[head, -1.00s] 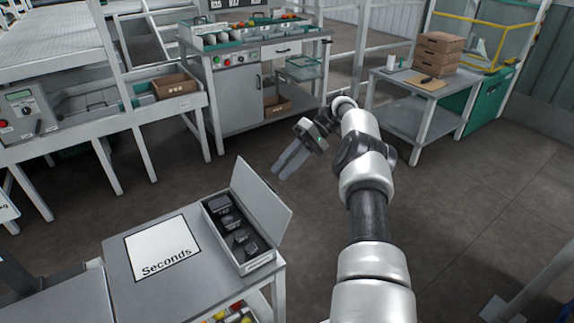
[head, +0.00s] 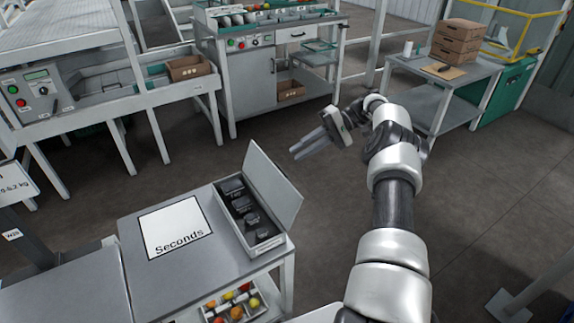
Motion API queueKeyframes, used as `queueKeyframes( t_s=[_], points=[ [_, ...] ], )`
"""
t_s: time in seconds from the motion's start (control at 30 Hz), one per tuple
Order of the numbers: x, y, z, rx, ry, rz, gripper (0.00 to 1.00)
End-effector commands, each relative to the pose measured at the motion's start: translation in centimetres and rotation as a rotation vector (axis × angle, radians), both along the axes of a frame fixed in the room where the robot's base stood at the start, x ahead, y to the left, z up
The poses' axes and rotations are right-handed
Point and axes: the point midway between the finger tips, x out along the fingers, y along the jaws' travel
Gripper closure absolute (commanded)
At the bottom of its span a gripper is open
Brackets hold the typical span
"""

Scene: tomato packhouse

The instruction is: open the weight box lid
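The weight box (head: 278,241) stands at the right edge of the grey table in the head view. Its lid (head: 272,188) stands up, tilted outward along the box's right long side, so the box is open. Several dark weights (head: 243,206) sit in a row inside it. My gripper (head: 293,155) is in the air beyond the table, above and a little right of the lid in the picture, apart from it. Its two fingers point left with a narrow gap between them, and nothing shows between them.
A "Seconds" sign (head: 175,228) lies flat left of the box. A tray of tomatoes (head: 236,308) is on the shelf below. A bench with cartons (head: 456,42) stands back right, and a grey cabinet (head: 250,88) at the back. The floor between is clear.

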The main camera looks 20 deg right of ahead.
Motion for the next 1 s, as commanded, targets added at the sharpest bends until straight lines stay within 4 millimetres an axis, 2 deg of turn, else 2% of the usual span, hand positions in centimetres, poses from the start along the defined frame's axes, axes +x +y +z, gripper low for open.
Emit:
queueKeyframes(
  t_s=[0.37,0.6,0.8,0.9,1.0],
  points=[
    [-2.7,-2.3,1.0,0.454,0.729,-0.65,0.85],
    [-6.6,-3.7,0.0,0.814,1.318,-1.002,0.85],
    [-11.2,-3.5,-1.8,1.106,1.798,-1.198,0.85],
    [-13.1,-2.9,-2.5,1.207,1.967,-1.247,0.85],
    [-14.2,-2.5,-2.9,1.266,2.066,-1.273,0.85]
  ],
)
